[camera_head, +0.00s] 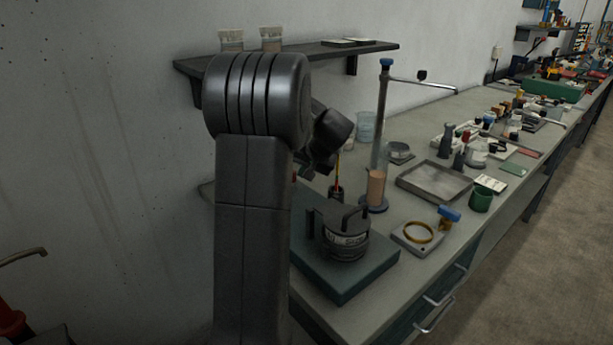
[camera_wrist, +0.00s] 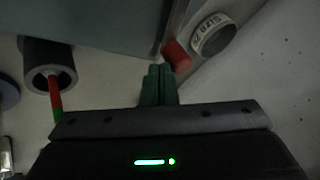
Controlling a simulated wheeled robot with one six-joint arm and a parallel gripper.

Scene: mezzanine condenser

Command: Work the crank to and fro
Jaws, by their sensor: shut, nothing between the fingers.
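A red knob (camera_wrist: 177,56) shows just ahead of my fingertips in the wrist view, beside a thin bar along the teal slab (camera_wrist: 90,18). It may be the crank's grip, but I cannot tell for sure. My gripper (camera_wrist: 160,72) is shut and empty, its two green fingers side by side, close to the knob; contact is unclear. In the head view my arm hides most of the gripper and the slab's left part. A dark round device with a pale label (camera_head: 346,240) and an upright post stands on the teal base (camera_head: 365,275).
A hollow dark holder (camera_wrist: 45,58) with a red-green stick stands left of my fingers. A labelled cup (camera_wrist: 212,36) is at the right, near the wall. A tall glass column (camera_head: 378,150), a tray (camera_head: 434,180) and a shelf (camera_head: 340,51) are around the bench.

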